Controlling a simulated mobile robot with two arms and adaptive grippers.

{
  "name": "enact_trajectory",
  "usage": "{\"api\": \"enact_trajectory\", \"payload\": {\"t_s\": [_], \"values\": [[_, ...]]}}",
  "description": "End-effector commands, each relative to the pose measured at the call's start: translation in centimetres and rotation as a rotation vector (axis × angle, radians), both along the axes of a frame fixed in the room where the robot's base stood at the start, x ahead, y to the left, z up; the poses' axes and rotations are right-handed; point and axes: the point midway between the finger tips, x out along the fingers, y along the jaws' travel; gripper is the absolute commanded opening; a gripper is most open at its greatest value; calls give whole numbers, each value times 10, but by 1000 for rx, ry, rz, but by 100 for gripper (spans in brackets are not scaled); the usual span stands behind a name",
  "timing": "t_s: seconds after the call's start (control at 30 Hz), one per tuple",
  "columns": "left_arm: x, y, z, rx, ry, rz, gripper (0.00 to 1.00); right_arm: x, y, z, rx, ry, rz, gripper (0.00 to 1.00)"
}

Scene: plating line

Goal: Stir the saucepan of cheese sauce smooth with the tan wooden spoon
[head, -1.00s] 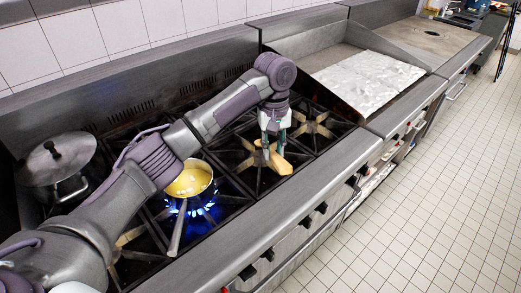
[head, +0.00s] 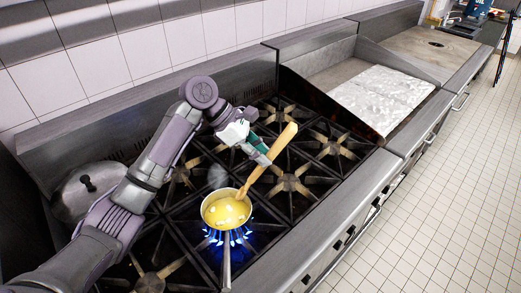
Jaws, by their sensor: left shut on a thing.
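The saucepan (head: 206,222) sits on a lit burner with blue flames beneath it. It holds yellow cheese sauce (head: 226,213) with pale lumps at the surface. The tan wooden spoon (head: 282,143) slants down from upper right, its lower end at the pan's right rim and apparently in the sauce; that end is hard to make out. My left gripper (head: 262,158) is shut on the spoon partway along its length, above and right of the pan. The pan's handle (head: 227,265) points toward the front. My right gripper is not in view.
A lidded pot (head: 80,195) stands at the left of the range, partly behind my arm. Empty burner grates (head: 328,143) lie right of the pan. A griddle with a foil-like sheet (head: 385,98) is further right. The tiled floor (head: 440,210) is clear.

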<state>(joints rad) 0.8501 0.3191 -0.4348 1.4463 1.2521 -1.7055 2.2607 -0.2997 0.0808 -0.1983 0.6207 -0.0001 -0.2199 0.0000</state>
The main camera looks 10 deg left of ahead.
Motion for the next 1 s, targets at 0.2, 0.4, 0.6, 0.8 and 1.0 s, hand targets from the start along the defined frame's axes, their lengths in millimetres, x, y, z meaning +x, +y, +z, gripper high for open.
{"api": "enact_trajectory", "payload": {"t_s": [0.2,0.4,0.6,0.8,1.0], "values": [[0,10,-18,2,1,0,0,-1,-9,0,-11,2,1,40],[-1,19,-35,2,2,-1,0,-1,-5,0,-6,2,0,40],[-2,27,-51,3,2,1,0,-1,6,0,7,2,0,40],[-2,35,-67,2,3,0,0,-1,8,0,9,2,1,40],[-2,43,-82,2,2,-1,0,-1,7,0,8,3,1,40]]}}
